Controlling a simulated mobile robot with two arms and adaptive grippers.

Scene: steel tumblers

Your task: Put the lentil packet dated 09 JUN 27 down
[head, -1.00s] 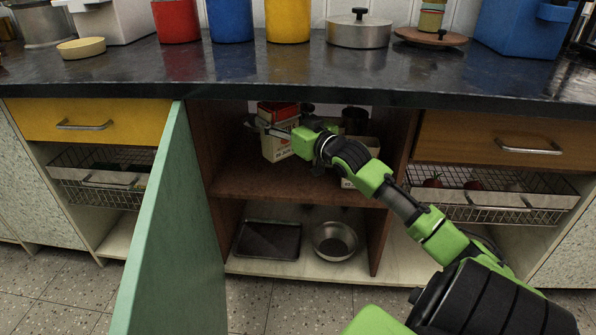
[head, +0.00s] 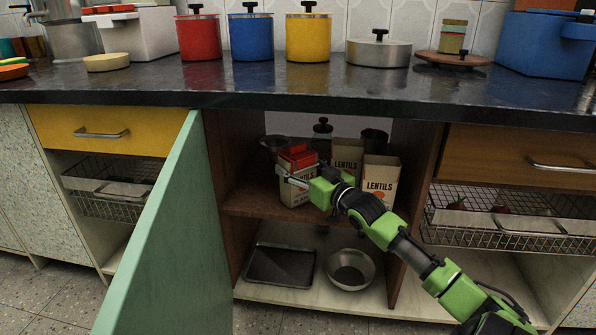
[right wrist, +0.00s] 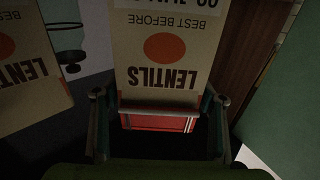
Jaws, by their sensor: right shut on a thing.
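My right gripper (head: 290,181) is shut on a red-topped lentil packet (head: 298,192) in the open cupboard. The packet is upright over the upper shelf near its front edge; I cannot tell whether its base touches. In the right wrist view the fingers (right wrist: 158,112) flank the packet (right wrist: 165,75), whose LENTILS and BEST BEFORE print is upside down. Its date is cut off at the frame top. A second lentil packet (head: 380,184) stands to its right, and a third (head: 346,157) stands behind. One neighbouring packet (right wrist: 28,70) shows at left in the wrist view. My left gripper is out of view.
The green open door (head: 160,230) lies left of the cupboard. A dark jar (head: 322,134) and dark container (head: 374,141) stand at the back of the upper shelf (head: 245,200). A tray (head: 280,265) and metal bowl (head: 351,268) sit below.

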